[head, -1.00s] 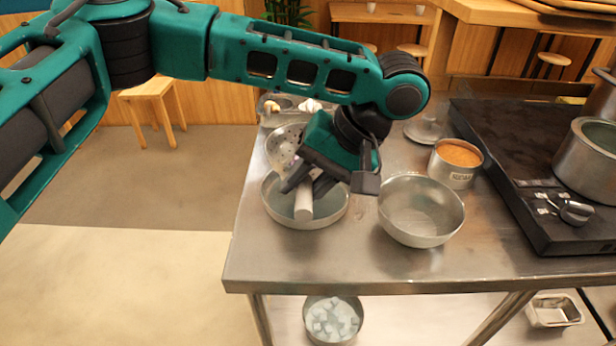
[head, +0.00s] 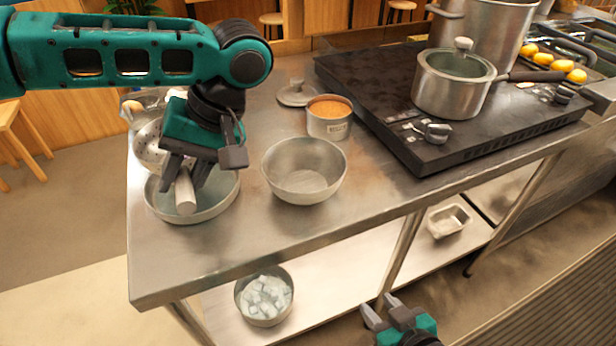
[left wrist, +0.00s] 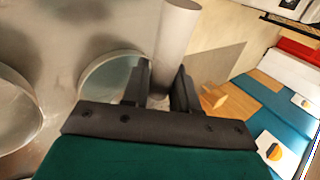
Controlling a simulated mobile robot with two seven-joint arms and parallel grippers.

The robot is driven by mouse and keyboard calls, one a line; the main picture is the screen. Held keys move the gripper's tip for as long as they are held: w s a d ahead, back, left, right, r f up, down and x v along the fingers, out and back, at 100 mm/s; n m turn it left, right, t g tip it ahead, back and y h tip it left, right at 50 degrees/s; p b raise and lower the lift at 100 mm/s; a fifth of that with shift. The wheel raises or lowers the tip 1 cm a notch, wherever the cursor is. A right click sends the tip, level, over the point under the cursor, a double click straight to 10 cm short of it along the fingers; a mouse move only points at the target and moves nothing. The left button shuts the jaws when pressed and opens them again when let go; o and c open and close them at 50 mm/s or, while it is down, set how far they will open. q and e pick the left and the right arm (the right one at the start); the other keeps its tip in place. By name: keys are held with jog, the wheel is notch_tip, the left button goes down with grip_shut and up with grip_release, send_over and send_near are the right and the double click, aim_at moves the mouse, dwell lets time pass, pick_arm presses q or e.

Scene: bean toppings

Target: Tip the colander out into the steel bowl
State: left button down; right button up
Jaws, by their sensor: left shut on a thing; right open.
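My left gripper (head: 190,172) is shut on the pale handle of the colander (head: 147,146). The colander is a perforated metal bowl, partly hidden behind my gripper, above a wide shallow pan (head: 212,204). The handle (left wrist: 175,40) also shows between the fingers in the left wrist view. The colander's contents are hidden. The steel bowl (head: 303,170) stands empty on the steel table, just right of the pan and apart from it. My right gripper (head: 388,312) is open and empty at the bottom, below the table's front edge.
A tin of orange contents (head: 329,118) and a lid (head: 296,94) stand behind the steel bowl. A black stove (head: 400,100) with a lidded pot (head: 453,84) is to the right. A bowl of ice (head: 264,296) sits on the lower shelf. The table front is clear.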

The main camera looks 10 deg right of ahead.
pick_arm(q)
notch_tip(320, 180, up, 5)
jog(key=p, duration=0.7)
jog(key=shift+r, duration=0.15)
